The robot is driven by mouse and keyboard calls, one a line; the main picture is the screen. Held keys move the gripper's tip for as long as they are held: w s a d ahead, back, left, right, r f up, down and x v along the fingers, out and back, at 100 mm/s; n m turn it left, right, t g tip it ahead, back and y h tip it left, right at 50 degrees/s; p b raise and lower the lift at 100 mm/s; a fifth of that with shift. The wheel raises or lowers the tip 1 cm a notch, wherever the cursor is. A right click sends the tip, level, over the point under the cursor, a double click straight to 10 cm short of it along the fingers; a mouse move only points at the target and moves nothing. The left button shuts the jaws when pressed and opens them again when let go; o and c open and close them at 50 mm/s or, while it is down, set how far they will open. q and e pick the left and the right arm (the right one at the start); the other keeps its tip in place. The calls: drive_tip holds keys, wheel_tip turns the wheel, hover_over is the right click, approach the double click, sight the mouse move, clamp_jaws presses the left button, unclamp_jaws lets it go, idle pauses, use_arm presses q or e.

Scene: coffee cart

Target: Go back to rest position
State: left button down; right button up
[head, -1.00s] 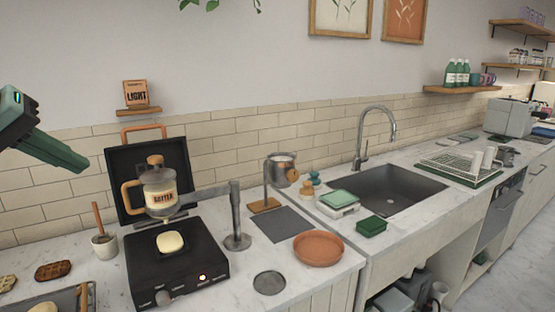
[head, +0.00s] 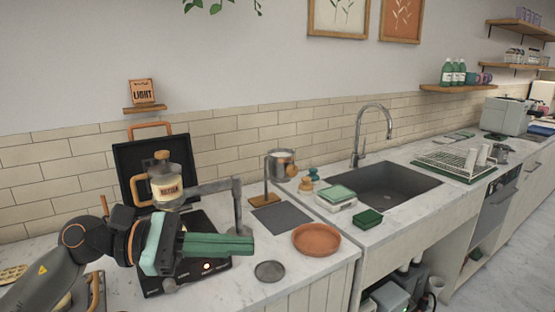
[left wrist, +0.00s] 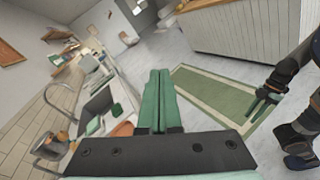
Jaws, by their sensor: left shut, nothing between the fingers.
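My left gripper (head: 250,244) reaches in from the left in the head view, in front of the black burner (head: 215,268) and partly hiding it. Its green fingers are together and empty; they also show closed in the left wrist view (left wrist: 157,85). My right gripper (left wrist: 262,100) shows at the right of the left wrist view, above the floor; it is too small to tell if it is open. It is not in the head view. A batter jar (head: 166,187) with an orange handle stands behind the left gripper.
On the counter are a terracotta plate (head: 316,239), a dark round disc (head: 269,271), a grey mat (head: 282,216) and a metal pot (head: 281,163). A sink (head: 385,186) and dish rack (head: 455,163) lie to the right.

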use_arm(q)
drive_tip(key=w+a+f+m+t+y, duration=0.1)
drive_tip(key=a+f+m+t+y, duration=0.15)
drive_tip(key=f+m+t, duration=0.45)
drive_tip(key=w+a+f+m+t+y, duration=0.1)
drive_tip(key=a+f+m+t+y, duration=0.2)
drive_tip(key=f+m, duration=0.8)
drive_tip(key=a+f+m+t+y, duration=0.2)
drive_tip(key=f+m+t+y, duration=0.3)
drive_tip(key=m, duration=0.7)
drive_tip(key=s+a+f+n+g+y, duration=0.1)
drive_tip(key=s+f+n+g+y, duration=0.1)
drive_tip(key=s+f+n, duration=0.5)
drive_tip(key=s+a+f+n+g+y, duration=0.2)
drive_tip(key=s+f+n+g, duration=0.3)
drive_tip(key=s+f, duration=0.6)
wheel_tip(320, 180, down, 6)
drive_tip(key=shift+s+n+g+p, duration=0.35)
drive_tip(key=shift+n+p, duration=0.1)
drive_tip(key=shift+n, duration=0.55)
use_arm(e)
drive_tip(key=shift+s+d, duration=0.35)
drive_tip(key=shift+d, duration=0.1)
